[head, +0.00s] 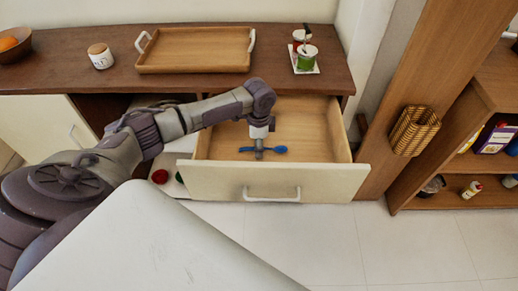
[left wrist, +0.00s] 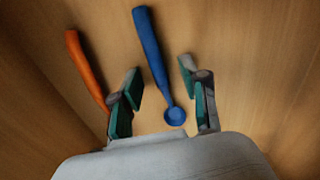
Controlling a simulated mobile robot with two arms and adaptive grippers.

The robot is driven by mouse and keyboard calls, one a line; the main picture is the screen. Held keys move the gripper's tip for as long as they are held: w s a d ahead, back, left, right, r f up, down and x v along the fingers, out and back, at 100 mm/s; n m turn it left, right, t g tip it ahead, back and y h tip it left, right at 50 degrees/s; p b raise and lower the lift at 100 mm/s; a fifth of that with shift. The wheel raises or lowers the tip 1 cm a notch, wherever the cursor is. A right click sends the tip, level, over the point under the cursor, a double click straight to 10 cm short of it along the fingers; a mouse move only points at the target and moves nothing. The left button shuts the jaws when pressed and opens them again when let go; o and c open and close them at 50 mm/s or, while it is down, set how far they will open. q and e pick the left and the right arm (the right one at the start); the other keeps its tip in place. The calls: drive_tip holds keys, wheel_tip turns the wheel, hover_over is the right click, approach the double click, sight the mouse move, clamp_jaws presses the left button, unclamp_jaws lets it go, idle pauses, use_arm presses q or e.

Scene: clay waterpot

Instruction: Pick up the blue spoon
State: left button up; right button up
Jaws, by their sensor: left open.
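The blue spoon (head: 279,149) lies in the open drawer, with its two ends showing on either side of my left gripper (head: 259,153). In the left wrist view the blue spoon (left wrist: 152,52) runs lengthwise between the two open fingers of my left gripper (left wrist: 160,80). Its round bowl end is nearest my palm and its handle points away. The fingers do not appear to be closed on it. My left gripper points down into the drawer. My right gripper is not in view.
An orange-handled utensil (left wrist: 85,62) lies left of the spoon, close to one finger. The drawer's front panel (head: 220,182) and the countertop (head: 115,80) border the reach. A wooden tray (head: 195,62) and a small tray (head: 305,70) with jars stand above. The floor right of the drawer is clear.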

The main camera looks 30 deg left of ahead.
use_arm(q)
clamp_jaws()
